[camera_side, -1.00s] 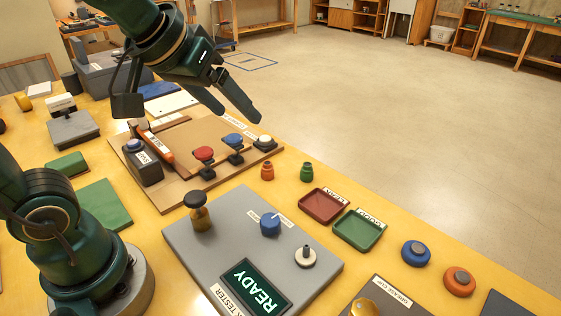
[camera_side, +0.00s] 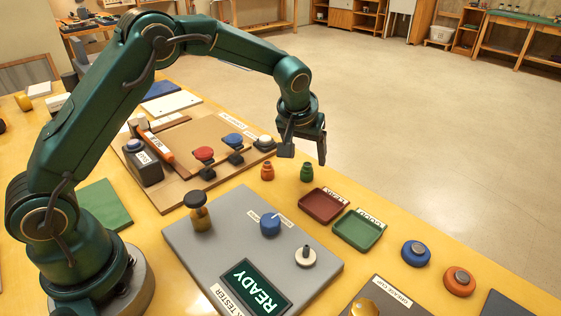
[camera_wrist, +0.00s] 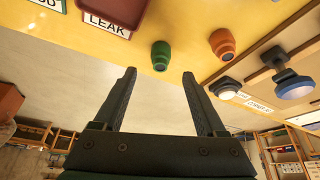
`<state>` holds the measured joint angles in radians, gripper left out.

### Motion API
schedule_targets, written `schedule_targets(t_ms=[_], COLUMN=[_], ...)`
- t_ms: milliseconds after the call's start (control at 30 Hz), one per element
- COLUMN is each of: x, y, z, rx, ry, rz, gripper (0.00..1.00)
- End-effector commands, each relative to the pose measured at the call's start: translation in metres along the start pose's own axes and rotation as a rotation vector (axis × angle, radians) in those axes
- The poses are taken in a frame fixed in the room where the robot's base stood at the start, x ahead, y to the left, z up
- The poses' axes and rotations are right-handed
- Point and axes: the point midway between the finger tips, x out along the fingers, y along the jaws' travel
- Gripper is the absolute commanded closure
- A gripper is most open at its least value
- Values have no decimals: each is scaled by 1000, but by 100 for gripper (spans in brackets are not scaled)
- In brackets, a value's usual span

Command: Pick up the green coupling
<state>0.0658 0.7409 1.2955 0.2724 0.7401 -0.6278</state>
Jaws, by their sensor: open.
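The green coupling (camera_side: 306,172) stands upright on the yellow table, just right of the orange coupling (camera_side: 267,171). My gripper (camera_side: 318,163) is above the table beside the green coupling in the side view, its fingers pointing down, and holds nothing. In the wrist view the green coupling (camera_wrist: 160,56) shows beyond the open fingertips (camera_wrist: 160,74), roughly centred between them, with clear space around it. The orange coupling (camera_wrist: 222,43) is to its right there. No contact between my gripper and either coupling shows.
A red tray (camera_side: 322,222) labelled LEAK and a green tray (camera_side: 360,246) lie near the couplings. A brown board with red, blue and white knobs is on the left. The grey tester board (camera_side: 181,250) with a READY screen is in front. Open floor lies beyond the table edge.

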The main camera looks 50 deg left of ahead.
Motion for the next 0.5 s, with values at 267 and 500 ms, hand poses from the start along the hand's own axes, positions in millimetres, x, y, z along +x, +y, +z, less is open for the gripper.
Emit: schedule_targets(t_ms=[267, 500], x=[31, 48], y=[0, 0], z=[1, 1], rx=[0, 1], ry=[-4, -2], rz=[-2, -1], gripper=[27, 27])
